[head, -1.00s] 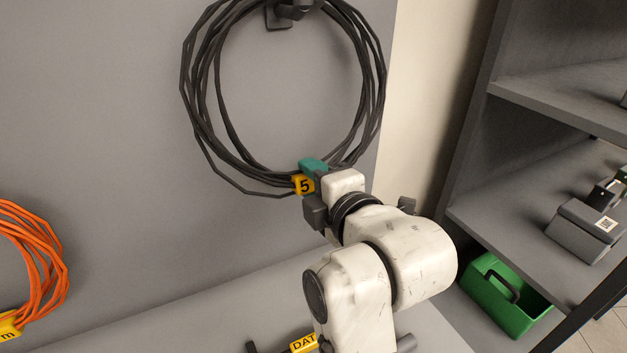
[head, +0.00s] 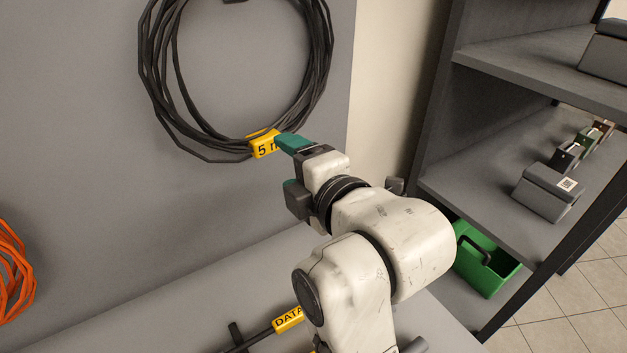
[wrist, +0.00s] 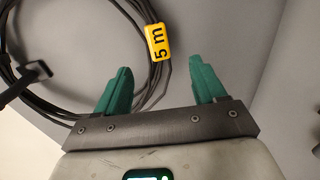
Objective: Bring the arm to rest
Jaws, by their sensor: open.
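My gripper (wrist: 161,88) is open and empty, its two green fingers spread apart in the wrist view. In the head view my gripper (head: 288,165) is just in front of the lower part of a black coiled cable (head: 150,75) on the grey wall panel. A yellow tag marked "5 m" (head: 264,144) sits at the bottom of the coil. In the wrist view the tag (wrist: 159,42) appears beyond the fingertips, between the fingers. One fingertip overlaps the tag's edge in the head view; I cannot tell whether they touch.
An orange cable coil (head: 14,270) hangs at the left. A yellow DATA tag (head: 288,319) on a dark cable is below my arm. A shelf unit (head: 480,150) stands at the right, with a grey case (head: 546,192) and a green tote (head: 487,262).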

